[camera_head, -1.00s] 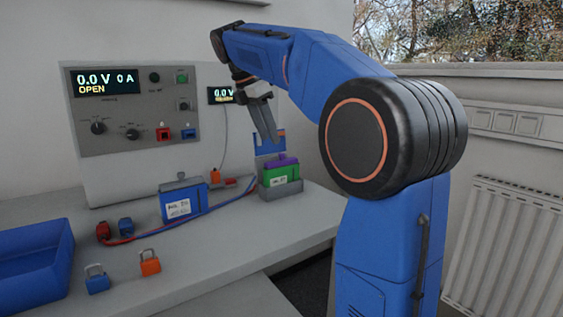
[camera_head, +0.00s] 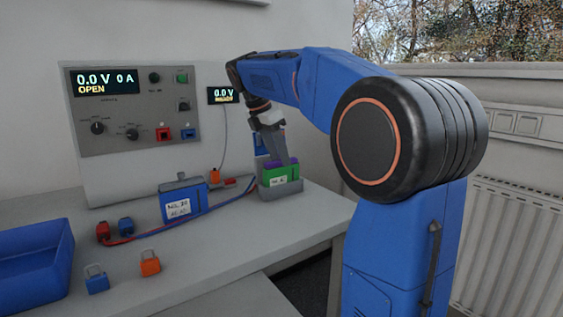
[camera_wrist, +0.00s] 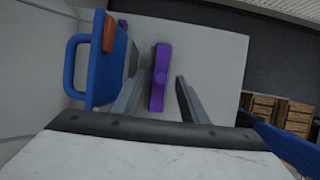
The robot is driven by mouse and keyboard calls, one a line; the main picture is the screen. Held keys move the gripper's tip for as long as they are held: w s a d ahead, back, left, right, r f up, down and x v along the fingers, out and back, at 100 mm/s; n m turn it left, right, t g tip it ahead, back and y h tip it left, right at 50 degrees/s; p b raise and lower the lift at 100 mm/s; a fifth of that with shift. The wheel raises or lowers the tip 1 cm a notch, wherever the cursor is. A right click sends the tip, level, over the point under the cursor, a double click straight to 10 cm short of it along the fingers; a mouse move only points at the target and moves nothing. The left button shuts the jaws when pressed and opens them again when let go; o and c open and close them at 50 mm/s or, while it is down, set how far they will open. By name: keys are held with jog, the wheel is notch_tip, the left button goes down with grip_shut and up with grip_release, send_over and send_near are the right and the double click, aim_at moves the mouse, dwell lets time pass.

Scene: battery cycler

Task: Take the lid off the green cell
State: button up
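The green cell (camera_head: 281,174) sits in a grey holder (camera_head: 282,190) at the right part of the bench, with a white label on its front. Its purple lid (camera_head: 272,164) is on top, partly hidden by my gripper in the head view. My gripper (camera_wrist: 157,92) is open, with a gap on both sides of the lid. In the head view my gripper (camera_head: 282,160) points down over the cell.
A blue cell (camera_head: 183,203) with a label stands left of the green one, with red and blue leads beside it. A blue frame (camera_wrist: 99,88) with an orange part stands close left of my fingers. Padlocks (camera_head: 150,263) and a blue bin (camera_head: 35,262) are at front left.

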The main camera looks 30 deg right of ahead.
grip_shut()
